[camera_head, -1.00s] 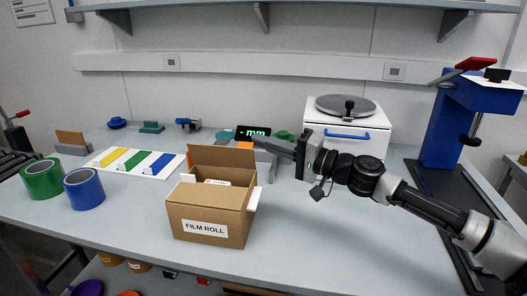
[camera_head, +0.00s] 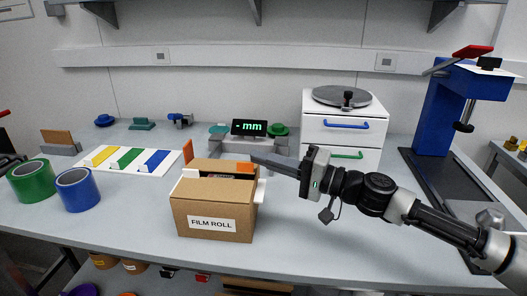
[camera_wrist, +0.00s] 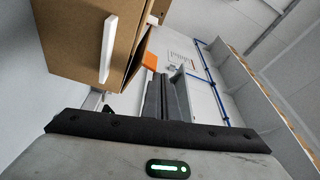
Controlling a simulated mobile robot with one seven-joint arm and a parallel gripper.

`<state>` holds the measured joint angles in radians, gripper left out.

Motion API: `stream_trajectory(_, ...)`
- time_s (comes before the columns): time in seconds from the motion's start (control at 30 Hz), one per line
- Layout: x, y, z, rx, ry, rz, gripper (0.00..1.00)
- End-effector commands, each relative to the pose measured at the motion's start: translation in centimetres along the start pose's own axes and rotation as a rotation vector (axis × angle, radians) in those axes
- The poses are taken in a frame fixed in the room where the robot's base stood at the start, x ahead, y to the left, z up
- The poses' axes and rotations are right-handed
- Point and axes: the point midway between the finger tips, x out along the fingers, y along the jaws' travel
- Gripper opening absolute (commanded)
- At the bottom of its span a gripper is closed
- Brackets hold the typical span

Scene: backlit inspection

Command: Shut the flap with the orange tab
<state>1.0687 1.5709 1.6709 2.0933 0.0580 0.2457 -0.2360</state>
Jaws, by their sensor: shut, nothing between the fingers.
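The cardboard box (camera_head: 215,205), labelled FILM ROLL, stands on the bench left of my gripper. Its brown top flap (camera_head: 210,164) leans low over the opening, leaving a dark gap with part of the contents showing. An orange tab (camera_head: 245,168) is at the flap's right end; orange also shows close to my fingers in the wrist view (camera_wrist: 150,60). Another orange piece (camera_head: 187,150) stands up at the box's left back. White side pieces show left and right. My gripper (camera_head: 256,160) is shut and empty, its tips beside the right tab; contact is unclear.
Green (camera_head: 34,180) and blue (camera_head: 78,189) tape rolls stand at left, near a white board (camera_head: 128,160) with coloured strips. A white drawer unit (camera_head: 342,130) is behind my arm, a blue press (camera_head: 455,115) at right. The bench front right of the box is clear.

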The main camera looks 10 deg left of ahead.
Motion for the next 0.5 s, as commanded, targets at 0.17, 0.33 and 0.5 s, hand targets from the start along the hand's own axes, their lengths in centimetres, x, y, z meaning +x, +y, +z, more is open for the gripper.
stream_trajectory(0.17, -0.3, 0.9, 0.8, 0.001, -0.001, 0.000, 0.00)
stream_trajectory(0.33, -0.4, 1.5, 1.3, -0.044, -0.001, -0.020, 0.00)
stream_trajectory(0.5, -0.5, 1.8, 1.6, -0.098, -0.002, -0.036, 0.00)
